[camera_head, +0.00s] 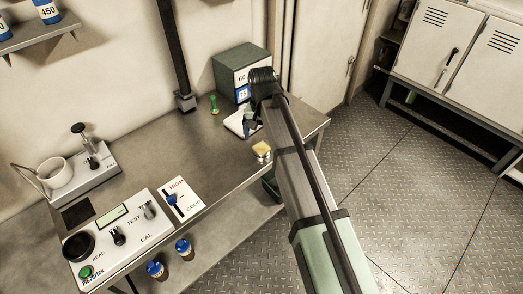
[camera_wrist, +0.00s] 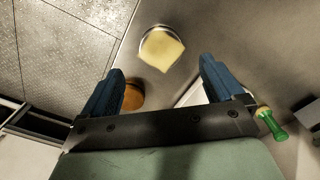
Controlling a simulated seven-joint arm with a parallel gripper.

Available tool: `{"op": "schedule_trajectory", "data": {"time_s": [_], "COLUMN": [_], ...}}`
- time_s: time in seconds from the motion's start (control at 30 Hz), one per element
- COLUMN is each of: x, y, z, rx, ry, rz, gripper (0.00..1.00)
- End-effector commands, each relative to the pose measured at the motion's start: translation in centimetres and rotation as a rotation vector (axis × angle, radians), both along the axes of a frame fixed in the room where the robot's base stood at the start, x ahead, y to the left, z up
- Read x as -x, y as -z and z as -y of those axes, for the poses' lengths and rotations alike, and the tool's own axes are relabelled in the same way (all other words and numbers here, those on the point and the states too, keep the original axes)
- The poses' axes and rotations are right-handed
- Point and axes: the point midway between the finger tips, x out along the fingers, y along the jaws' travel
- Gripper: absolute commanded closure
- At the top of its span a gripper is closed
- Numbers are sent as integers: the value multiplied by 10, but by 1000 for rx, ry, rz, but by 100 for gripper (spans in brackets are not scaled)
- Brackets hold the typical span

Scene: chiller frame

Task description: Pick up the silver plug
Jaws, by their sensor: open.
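I cannot make out a silver plug for certain in either view. My gripper (camera_wrist: 162,66) is open, with its two blue fingers spread above the bench. In the head view, the gripper (camera_head: 250,128) is small and partly hidden by my arm, over a white tray-like thing (camera_head: 233,124). In the wrist view, a round orange-brown thing (camera_wrist: 134,98) shows beside the left finger, which partly hides it. Nothing is visibly held between the fingers.
A yellow-topped pad (camera_wrist: 161,48) sits by the bench edge; it also shows in the head view (camera_head: 262,149). A green-handled thing (camera_head: 214,104) stands behind, near a grey-green box (camera_head: 238,72). A control panel (camera_head: 122,235) and a lever plate (camera_head: 182,198) lie left.

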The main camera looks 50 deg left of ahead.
Motion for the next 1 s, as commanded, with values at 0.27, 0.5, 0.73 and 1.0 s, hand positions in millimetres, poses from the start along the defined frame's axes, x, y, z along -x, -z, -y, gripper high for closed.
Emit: {"op": "schedule_trajectory", "data": {"time_s": [0.27,0.5,0.73,1.0], "x": [1,4,3,3], "y": [11,38,58,58], "z": [0,1,1,0], "rx": [1,2,0,0], "ry": [0,0,0,0], "rz": [-1,-1,0,0], "gripper": [6,6,6,13]}}
